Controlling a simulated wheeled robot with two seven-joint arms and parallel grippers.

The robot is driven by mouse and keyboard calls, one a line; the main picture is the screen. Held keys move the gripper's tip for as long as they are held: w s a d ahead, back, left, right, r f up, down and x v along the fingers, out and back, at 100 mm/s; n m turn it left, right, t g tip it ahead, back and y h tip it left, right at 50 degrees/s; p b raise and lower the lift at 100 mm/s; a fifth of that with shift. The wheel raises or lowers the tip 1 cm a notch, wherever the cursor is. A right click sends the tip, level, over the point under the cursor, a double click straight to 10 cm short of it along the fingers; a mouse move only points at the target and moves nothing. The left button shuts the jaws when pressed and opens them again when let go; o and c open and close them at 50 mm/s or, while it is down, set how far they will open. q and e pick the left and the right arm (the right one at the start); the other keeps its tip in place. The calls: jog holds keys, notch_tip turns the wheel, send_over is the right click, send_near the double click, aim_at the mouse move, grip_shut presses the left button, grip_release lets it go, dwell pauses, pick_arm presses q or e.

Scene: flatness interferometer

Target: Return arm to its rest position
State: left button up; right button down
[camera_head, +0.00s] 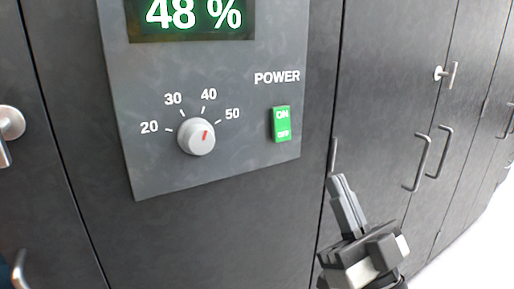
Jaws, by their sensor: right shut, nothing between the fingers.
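My right gripper (342,184) shows at the lower right in the head view, its fingers together and pointing up. It is empty and stands apart from the control panel (230,165), below and to the right of it. A green display (192,15) above reads 48 %. My left gripper is not in view.
Dark cabinet doors (395,110) run along both sides of the panel. Bar handles (418,163) and a T-shaped handle (446,74) stick out at the right. Another handle (10,125) sticks out at the left edge. The pale floor (475,245) at lower right looks clear.

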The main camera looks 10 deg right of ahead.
pick_arm(q)
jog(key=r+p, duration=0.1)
jog(key=p, duration=0.1)
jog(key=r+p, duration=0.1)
jog(key=p, duration=0.2)
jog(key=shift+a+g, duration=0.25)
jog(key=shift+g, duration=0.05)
pick_arm(e)
jog(key=s+a+f+g+h, duration=0.1)
jog(key=f+g, duration=0.4)
jog(key=f, duration=0.5)
jog(key=s+a+f+m+g+h, duration=0.1)
jog(key=s+f+g+h, duration=0.2)
jog(key=f, duration=0.8)
jog(key=s+f+m+g+h, duration=0.1)
jog(key=s+f+g+h, duration=0.1)
jog(key=s+f+g, duration=0.2)
notch_tip(320, 180, down, 6)
jog(key=g, duration=0.3)
jog(key=shift+s+a+f, duration=0.15)
jog(key=shift+s+a, duration=0.25)
